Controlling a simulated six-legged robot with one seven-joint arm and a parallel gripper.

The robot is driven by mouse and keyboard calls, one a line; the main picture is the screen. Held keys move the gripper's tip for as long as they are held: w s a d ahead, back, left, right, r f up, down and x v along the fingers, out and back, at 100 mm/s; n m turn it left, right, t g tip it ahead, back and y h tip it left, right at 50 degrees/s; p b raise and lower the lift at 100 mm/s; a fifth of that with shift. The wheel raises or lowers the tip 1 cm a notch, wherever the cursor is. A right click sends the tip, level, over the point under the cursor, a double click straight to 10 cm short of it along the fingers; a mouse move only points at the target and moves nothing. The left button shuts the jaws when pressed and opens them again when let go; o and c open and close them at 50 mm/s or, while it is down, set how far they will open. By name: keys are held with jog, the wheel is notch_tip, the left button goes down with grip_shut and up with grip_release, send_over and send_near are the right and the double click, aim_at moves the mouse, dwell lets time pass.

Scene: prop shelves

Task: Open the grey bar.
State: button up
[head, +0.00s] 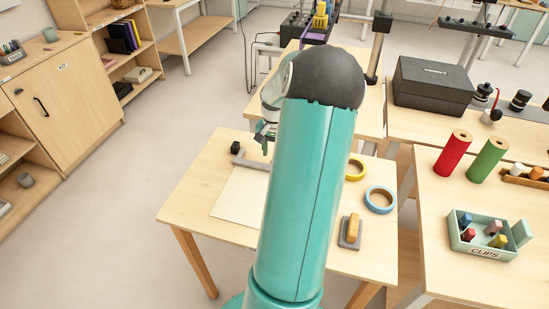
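A grey bar (251,163) lies near the back left of the wooden table, along the top of a pale flat sheet or board (236,198). A black block or knob (235,147) stands at the bar's left end. The bar's right part runs behind my arm, so its far end is hidden. My gripper (265,143) is above the table, just behind and above the bar, and looks apart from it. My arm covers most of the gripper, and its finger opening cannot be made out.
Yellow (355,170) and blue (379,200) tape rings and a yellow block on a grey base (351,231) lie right of my arm. A clips box (487,235) and red and green rolls stand on the right table. Floor at left is clear.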

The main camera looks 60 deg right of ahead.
jog(key=shift+f, duration=1.7)
grip_shut()
